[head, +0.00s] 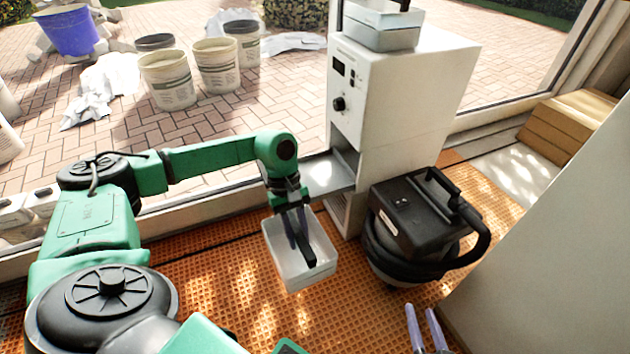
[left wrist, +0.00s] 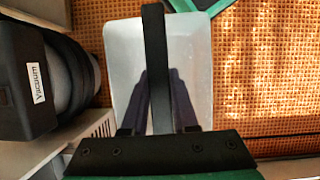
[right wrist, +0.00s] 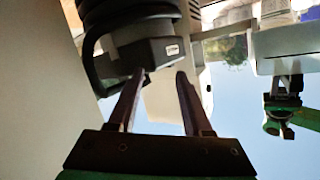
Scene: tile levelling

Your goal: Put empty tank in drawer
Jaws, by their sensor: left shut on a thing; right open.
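The white, open-topped tank (head: 307,279) has a black handle and looks empty inside. My left gripper (head: 299,236) is shut on its handle and holds it in front of the white machine (head: 405,85). The left wrist view shows the tank (left wrist: 190,45) from above, with the handle (left wrist: 156,50) crossing the fingers. A pale grey drawer (head: 328,172) sticks out of the machine's lower front, behind and above the tank in the head view. My right gripper (head: 427,328) is open at the bottom; its spread fingers (right wrist: 164,76) hold nothing in the right wrist view.
A black vacuum (head: 420,225) stands right of the tank, beside the machine. Another pale tank (head: 383,25) sits on top of the machine. Buckets (head: 168,80) stand outside beyond the sill. A white panel (head: 560,250) borders the right.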

